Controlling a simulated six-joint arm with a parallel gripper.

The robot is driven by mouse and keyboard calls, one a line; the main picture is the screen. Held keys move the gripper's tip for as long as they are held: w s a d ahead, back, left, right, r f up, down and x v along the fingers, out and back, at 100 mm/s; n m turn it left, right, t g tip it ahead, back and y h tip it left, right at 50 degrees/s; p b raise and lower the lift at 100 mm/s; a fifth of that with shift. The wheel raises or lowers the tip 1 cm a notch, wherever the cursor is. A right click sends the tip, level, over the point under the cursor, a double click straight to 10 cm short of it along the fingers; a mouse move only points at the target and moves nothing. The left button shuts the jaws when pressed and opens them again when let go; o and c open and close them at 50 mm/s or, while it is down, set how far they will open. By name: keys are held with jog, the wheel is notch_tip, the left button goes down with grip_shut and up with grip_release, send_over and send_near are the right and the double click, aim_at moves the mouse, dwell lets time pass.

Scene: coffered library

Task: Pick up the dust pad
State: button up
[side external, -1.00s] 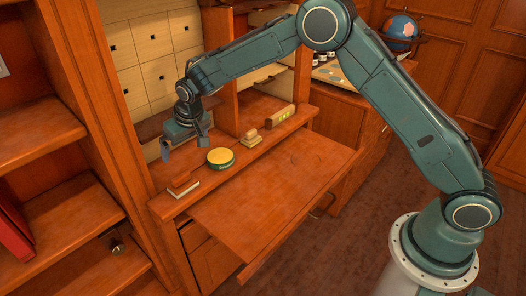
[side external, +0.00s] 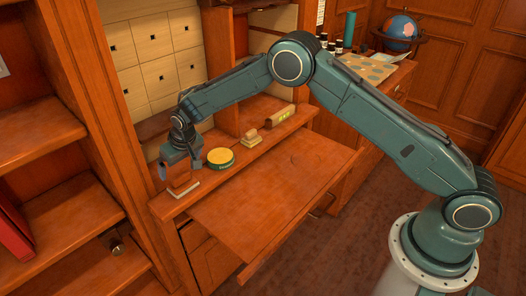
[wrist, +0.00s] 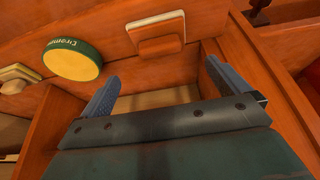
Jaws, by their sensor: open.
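The dust pad appears to be the small reddish-brown block with a pale layer (side external: 181,189) at the left end of the desk's raised ledge. In the wrist view it (wrist: 158,33) lies just beyond the fingertips, roughly in line with the gap between them. My gripper (side external: 179,170) is open and points down right above the block in the side view. Both blue fingers show in the wrist view (wrist: 163,72) with nothing between them. The side view does not show clearly whether the fingers touch the block.
A round yellow-and-green tin (side external: 220,158) stands close to the right of my gripper. The desk top (side external: 270,185) is clear. A wooden divider (side external: 222,70) rises behind the ledge.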

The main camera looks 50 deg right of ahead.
aim_at(179, 175)
jog(key=shift+x, duration=1.55)
jog(key=shift+f, duration=0.15)
jog(key=shift+x, duration=2.45)
jog(key=shift+a, duration=0.1)
jog(key=shift+c, duration=0.4)
jog(key=c, duration=0.8)
jog(key=shift+c, duration=0.2)
notch_tip(179, 175, up, 20)
